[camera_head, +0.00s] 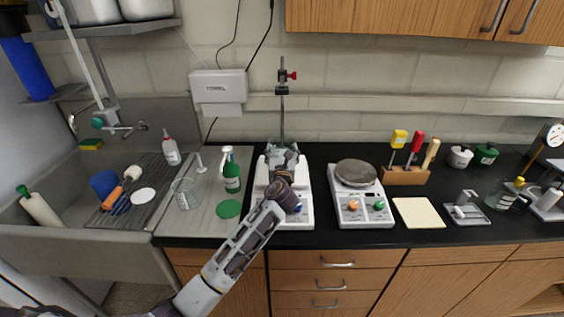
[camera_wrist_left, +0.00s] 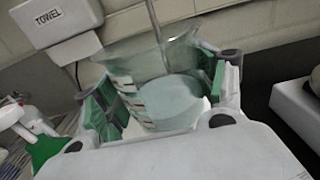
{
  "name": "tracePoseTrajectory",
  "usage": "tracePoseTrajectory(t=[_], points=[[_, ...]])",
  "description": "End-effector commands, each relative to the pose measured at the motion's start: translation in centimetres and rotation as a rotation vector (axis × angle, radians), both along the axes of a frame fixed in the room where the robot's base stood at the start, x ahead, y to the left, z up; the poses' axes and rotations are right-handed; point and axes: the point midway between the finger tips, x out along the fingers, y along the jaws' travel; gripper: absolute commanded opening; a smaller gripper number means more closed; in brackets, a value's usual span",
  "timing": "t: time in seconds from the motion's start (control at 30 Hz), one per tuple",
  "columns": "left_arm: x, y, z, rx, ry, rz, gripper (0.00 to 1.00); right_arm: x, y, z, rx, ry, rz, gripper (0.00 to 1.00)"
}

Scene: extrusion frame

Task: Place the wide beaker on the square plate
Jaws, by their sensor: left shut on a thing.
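The wide beaker (camera_wrist_left: 150,85) is clear glass with white graduation marks and stands tilted in the left wrist view. My left gripper (camera_wrist_left: 160,100) is shut on it, with a green-padded finger on each side. In the head view the beaker (camera_head: 281,147) shows just beyond my left gripper (camera_head: 284,160), over a white device (camera_head: 303,215) with a stand rod behind. The gripper hides most of that device's top, and I cannot tell whether the beaker touches it. A flat cream square (camera_head: 418,212) lies bare on the black counter to the right. My right gripper is out of view.
A hotplate (camera_head: 362,205) with a round grey top stands right of the white device. A green bottle (camera_head: 231,172) and another glass beaker (camera_head: 184,194) stand left. The stand rod (camera_head: 282,105) rises behind the held beaker. A screwdriver block (camera_head: 404,176) is at the back.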

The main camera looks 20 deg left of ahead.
Motion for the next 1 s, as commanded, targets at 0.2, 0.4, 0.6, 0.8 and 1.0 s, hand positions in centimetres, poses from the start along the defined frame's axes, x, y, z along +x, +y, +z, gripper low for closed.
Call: tracePoseTrajectory(t=[0.2,0.4,0.6,0.8,1.0], points=[[0.0,0.0,-0.2,0.000,0.000,0.000,0.44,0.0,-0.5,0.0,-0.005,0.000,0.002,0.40],[0.0,0.0,-2.0,0.000,0.002,0.001,0.44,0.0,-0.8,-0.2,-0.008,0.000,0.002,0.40],[0.0,0.0,-3.6,0.000,0.001,0.001,0.44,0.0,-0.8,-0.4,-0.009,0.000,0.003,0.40],[0.0,0.0,-3.7,-0.001,-0.001,0.000,0.44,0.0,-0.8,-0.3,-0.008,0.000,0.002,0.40],[0.0,0.0,-3.8,0.000,0.000,0.000,0.44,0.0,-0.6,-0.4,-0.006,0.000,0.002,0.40]])
